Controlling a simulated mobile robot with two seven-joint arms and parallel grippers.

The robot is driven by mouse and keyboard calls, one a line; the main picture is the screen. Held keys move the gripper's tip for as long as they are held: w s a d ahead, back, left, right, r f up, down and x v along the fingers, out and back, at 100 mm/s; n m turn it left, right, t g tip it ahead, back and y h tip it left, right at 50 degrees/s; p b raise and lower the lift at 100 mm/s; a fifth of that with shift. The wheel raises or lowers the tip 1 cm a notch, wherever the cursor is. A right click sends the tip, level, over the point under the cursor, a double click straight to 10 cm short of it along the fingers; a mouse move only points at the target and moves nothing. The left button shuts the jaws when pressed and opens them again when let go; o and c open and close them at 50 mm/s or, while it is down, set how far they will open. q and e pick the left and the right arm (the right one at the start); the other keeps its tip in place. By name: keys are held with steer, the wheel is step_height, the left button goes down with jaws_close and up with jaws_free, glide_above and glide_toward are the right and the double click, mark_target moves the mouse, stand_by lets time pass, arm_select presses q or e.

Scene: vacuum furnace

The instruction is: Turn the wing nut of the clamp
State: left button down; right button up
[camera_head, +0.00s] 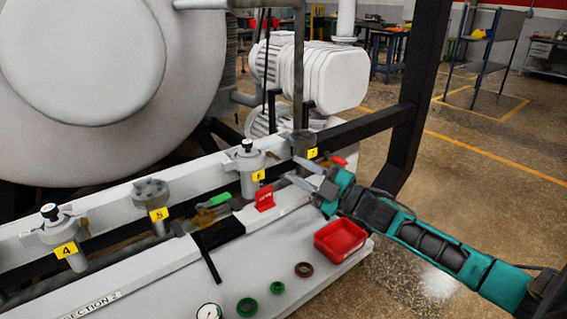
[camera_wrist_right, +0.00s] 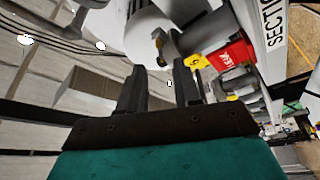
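A dark grey clamp (camera_head: 303,142) sits around the foot of a vertical pipe, behind a yellow number label (camera_head: 312,153). Its wing nut cannot be made out in the head view. In the right wrist view a small brass-coloured piece (camera_wrist_right: 160,39), possibly the wing nut, shows beyond the fingers beside a dark fitting. My right gripper (camera_head: 295,171) is just below and in front of the clamp, fingers apart and empty. Its two dark fingers also show in the right wrist view (camera_wrist_right: 160,82), with a gap between them and nothing held. My left gripper is out of view.
A red tag (camera_head: 264,199) stands on the white ledge by a capped valve (camera_head: 248,168). A black frame post (camera_head: 411,110) rises right of the clamp.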

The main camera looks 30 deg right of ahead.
mark_target(276, 158)
steer(key=shift+x, duration=2.4)
steer(key=shift+c, duration=0.4)
jaws_close()
